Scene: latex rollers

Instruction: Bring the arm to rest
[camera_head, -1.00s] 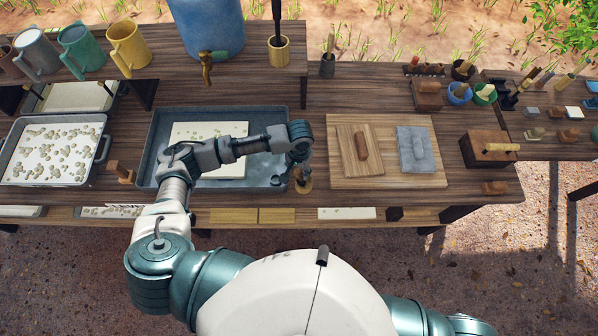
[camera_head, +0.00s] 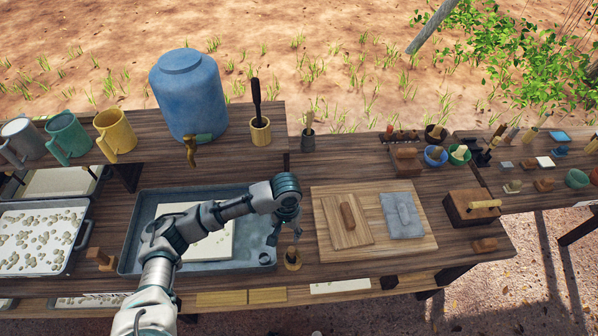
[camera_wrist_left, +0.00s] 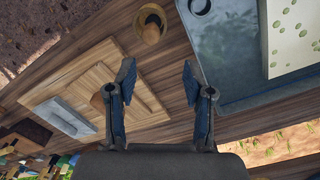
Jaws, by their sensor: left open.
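My left arm reaches in from the left over the grey metal tray (camera_head: 130,258). Its gripper (camera_head: 283,232) hangs near the tray's right edge, just above and beside a small wooden holder (camera_head: 292,262). In the wrist view the left gripper (camera_wrist_left: 158,72) has its two dark fingers spread apart with nothing between them. The small holder (camera_wrist_left: 150,28) shows beyond the fingertips there, apart from them. My right gripper is out of view.
A pale sheet (camera_head: 205,245) lies in the tray. A wooden board (camera_head: 375,250) with a wooden block and a grey block lies to the right. A blue barrel (camera_head: 190,100), mugs and a yellow cup (camera_head: 260,133) stand behind. Bare tabletop (camera_head: 345,165) shows behind the board.

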